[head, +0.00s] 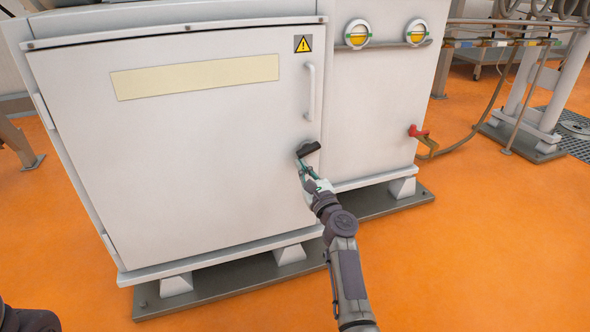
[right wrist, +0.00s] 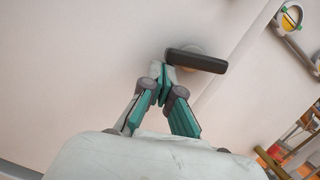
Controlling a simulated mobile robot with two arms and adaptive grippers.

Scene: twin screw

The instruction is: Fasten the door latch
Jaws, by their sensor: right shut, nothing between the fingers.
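The white cabinet door (head: 190,170) appears shut flat against its frame. The black door latch (head: 308,149) sits near its right edge, below the vertical handle, slanting slightly up to the right. In the right wrist view the latch (right wrist: 197,61) is a dark bar across a round mount. My right gripper (head: 302,166) is just below the latch's left end in the head view. In the right wrist view its fingertips (right wrist: 161,76) are closed together and empty beside the bar's left end; I cannot tell whether they touch it. My left gripper is out of view.
A white vertical handle (head: 310,92) stands above the latch. The orange floor (head: 480,240) in front is clear.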

